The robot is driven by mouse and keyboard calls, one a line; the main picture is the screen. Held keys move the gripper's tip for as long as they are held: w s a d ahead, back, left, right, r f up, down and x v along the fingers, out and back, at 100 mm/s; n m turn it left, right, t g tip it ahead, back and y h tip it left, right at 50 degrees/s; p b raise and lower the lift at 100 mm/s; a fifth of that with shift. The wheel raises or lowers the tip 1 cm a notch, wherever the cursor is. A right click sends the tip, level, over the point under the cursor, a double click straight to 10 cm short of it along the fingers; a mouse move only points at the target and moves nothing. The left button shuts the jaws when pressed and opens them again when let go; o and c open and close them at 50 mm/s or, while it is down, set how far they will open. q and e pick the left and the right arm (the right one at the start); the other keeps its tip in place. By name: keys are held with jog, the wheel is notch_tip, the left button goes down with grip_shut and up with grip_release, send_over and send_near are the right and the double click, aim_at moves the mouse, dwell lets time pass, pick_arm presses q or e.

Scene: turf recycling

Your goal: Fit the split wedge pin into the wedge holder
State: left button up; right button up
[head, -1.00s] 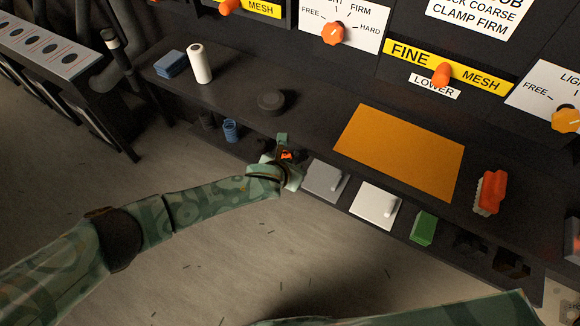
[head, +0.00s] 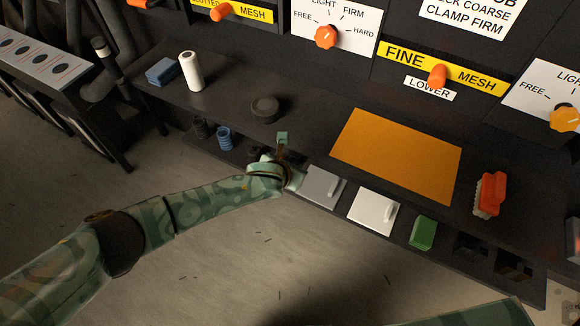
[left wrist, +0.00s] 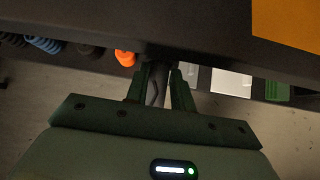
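My left gripper (head: 283,142) is at the front edge of the dark bench, over the low shelf. In the left wrist view its two green fingers (left wrist: 156,86) stand apart, with a dark grey, rod-like thing (left wrist: 156,78) between them. Whether they touch it is too dark to tell. A small orange piece (left wrist: 125,57) shows just left of the fingers; my gripper or wrist seems to hide it in the head view. I cannot tell for sure which piece is the split wedge pin or the wedge holder. My right gripper is out of view.
The low shelf holds a blue coiled piece (head: 224,138), a grey plate (head: 318,184), a white plate (head: 367,208) and a green block (head: 423,233). On the bench (head: 300,125) are an orange mat (head: 400,155), a black disc (head: 264,109), a white roll (head: 190,70) and a red brush (head: 491,195).

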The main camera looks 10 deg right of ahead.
pick_arm(q)
jog(key=shift+o, duration=1)
jog(key=shift+s+a+r+p, duration=0.15)
jog(key=shift+r+p, duration=0.15)
jog(key=p+v, duration=0.9)
jog(key=v, duration=0.6)
jog(key=shift+s+r, duration=0.15)
jog(key=shift+s, duration=0.05)
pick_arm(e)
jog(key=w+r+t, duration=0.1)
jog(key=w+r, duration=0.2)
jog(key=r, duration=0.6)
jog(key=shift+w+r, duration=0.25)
pick_arm(q)
jog(key=shift+a, duration=0.1)
